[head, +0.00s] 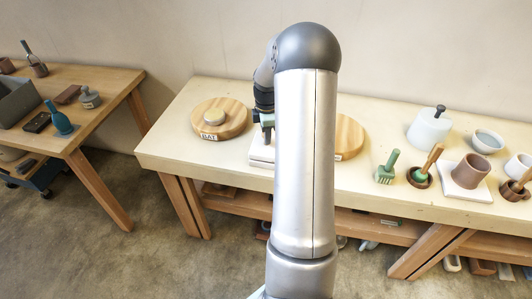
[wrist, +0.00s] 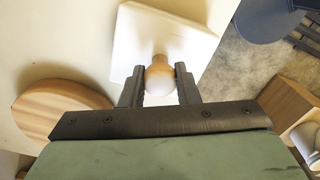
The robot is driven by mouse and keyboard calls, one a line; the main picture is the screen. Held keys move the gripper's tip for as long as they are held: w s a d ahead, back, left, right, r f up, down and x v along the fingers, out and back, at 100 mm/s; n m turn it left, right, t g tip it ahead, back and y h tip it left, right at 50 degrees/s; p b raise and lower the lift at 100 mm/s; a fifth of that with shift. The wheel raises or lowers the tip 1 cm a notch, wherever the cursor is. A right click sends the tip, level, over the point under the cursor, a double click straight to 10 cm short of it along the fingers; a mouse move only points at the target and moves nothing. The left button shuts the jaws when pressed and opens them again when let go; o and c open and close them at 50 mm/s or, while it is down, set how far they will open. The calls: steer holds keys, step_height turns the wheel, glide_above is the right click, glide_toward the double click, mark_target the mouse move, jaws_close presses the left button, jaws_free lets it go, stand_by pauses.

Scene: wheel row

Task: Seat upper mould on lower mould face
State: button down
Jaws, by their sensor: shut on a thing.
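My gripper (wrist: 159,84) is shut on a round wooden knob (wrist: 159,70) in the wrist view. A white, square-edged mould (wrist: 135,40) lies beyond the knob, and the knob hides its middle. In the head view my gripper (head: 267,134) is mostly hidden by my arm and points down over white mould blocks (head: 258,153) near the table's front edge. A line along the white side suggests an upper and a lower piece. I cannot tell whether the two touch or are fully aligned, since my arm hides their right side.
Another round board (head: 349,137) shows right of my arm.

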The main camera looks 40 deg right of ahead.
steer(key=shift+f, duration=0.4)
stand_by(0.3)
stand_by(0.5)
steer(key=c, duration=1.3)
jaws_free()
steer(key=shift+o, duration=0.2)
steer(key=shift+r, duration=0.2)
steer(key=shift+r+p, duration=1)
steer(key=shift+r, duration=0.55)
steer(key=o, duration=0.6)
steer(key=shift+c, duration=0.2)
